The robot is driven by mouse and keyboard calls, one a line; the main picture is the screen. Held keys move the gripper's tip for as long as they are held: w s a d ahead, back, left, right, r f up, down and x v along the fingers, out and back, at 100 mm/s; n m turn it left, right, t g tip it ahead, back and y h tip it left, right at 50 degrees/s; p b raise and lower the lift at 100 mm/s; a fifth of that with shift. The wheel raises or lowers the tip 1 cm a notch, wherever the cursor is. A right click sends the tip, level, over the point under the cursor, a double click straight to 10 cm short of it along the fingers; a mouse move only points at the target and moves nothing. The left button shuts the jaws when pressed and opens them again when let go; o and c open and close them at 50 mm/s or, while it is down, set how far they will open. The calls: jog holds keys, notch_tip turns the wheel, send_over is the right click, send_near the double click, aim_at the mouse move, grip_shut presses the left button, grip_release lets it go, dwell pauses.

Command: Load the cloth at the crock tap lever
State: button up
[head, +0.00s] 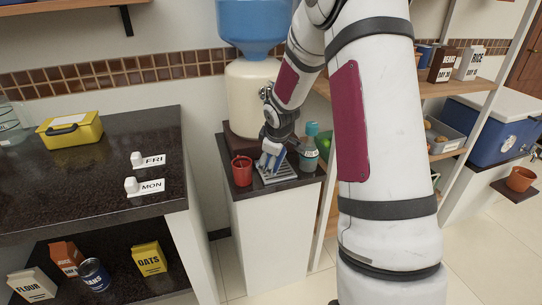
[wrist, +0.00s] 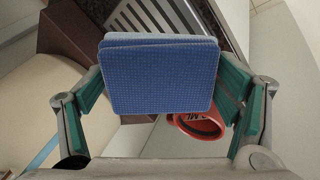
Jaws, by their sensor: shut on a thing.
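A folded blue cloth (wrist: 163,75) with a waffle texture is held between the fingers of my gripper (wrist: 165,95). In the head view, my gripper (head: 272,148) is in front of the cream crock (head: 246,100), low over the slatted grey drip tray (head: 280,177). A large blue water bottle (head: 252,25) sits on the crock.
A red mug (head: 241,173) stands left of the drip tray; it also shows below the cloth in the wrist view (wrist: 198,125). A teal-capped bottle (head: 309,152) stands to the right. The dark counter (head: 80,200) at left holds a yellow box (head: 72,131) and FRI and MON tags.

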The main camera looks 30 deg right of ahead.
aim_at(277, 168)
jog(key=shift+s+a+b, duration=0.15)
jog(key=shift+s+a, duration=0.3)
jog(key=shift+s, duration=0.55)
jog(key=shift+s+a+b, duration=0.1)
jog(key=shift+s+a, duration=0.4)
jog(key=shift+s, duration=0.55)
jog(key=shift+s+a+b, duration=0.15)
jog(key=shift+s+a, duration=0.3)
jog(key=shift+s, duration=0.55)
jog(key=s+a+r+p, duration=0.2)
jog(key=s+r, duration=0.2)
jog(key=shift+s+p, duration=0.3)
jog(key=shift+a, duration=0.1)
